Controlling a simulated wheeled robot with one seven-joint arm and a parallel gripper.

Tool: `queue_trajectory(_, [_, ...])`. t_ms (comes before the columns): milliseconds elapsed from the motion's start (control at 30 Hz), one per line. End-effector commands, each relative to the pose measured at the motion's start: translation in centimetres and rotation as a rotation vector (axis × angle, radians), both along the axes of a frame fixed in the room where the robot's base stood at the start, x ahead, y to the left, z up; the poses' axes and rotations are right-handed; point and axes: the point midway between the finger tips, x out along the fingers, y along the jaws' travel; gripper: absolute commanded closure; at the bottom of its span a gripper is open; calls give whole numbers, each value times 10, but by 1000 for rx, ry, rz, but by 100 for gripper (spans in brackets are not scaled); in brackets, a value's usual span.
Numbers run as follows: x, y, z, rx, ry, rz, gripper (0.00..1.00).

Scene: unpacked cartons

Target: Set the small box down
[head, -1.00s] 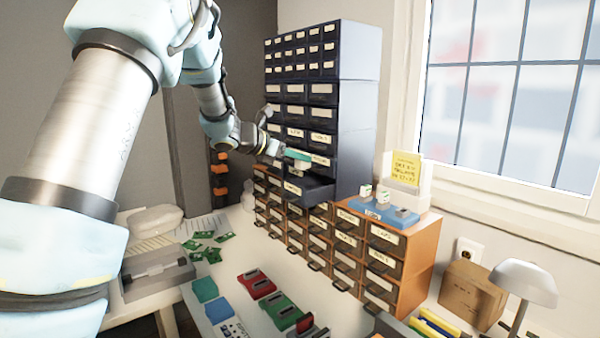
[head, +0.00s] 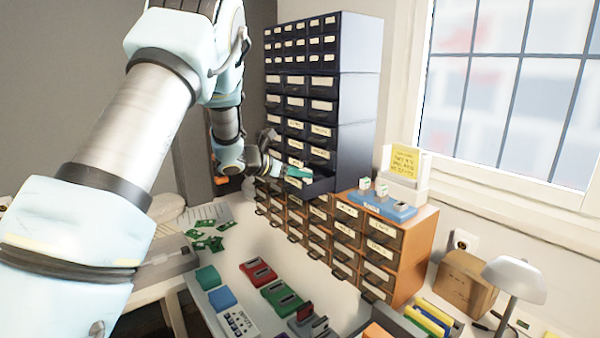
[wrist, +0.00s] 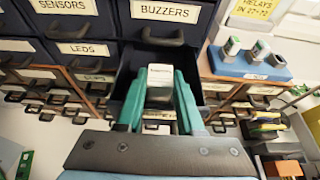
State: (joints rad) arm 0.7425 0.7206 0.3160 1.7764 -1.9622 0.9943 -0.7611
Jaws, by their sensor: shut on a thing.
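My gripper (wrist: 158,100) has teal fingers and is shut on the small box (wrist: 160,76), a pale box with a dark printed label. In the wrist view the box is between the fingertips, over the open dark drawer (wrist: 125,80) below the BUZZERS label. I cannot tell whether the box touches the drawer floor. In the head view my gripper (head: 292,171) is at the open drawer (head: 318,187) of the dark cabinet (head: 350,100); the box is too small to make out there.
An orange-brown drawer unit (head: 412,240) stands under and beside the cabinet. On it sit a blue tray (head: 385,206) with small pale boxes and a yellow note (head: 405,160). Green circuit boards (head: 208,242) and red and green cases (head: 258,270) lie on the bench.

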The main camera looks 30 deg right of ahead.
Motion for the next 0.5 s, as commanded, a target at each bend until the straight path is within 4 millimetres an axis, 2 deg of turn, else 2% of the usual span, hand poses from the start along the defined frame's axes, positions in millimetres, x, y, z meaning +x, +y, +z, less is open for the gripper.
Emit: queue_trajectory(500, [0, 0, -14, 2, 1, 0, 100])
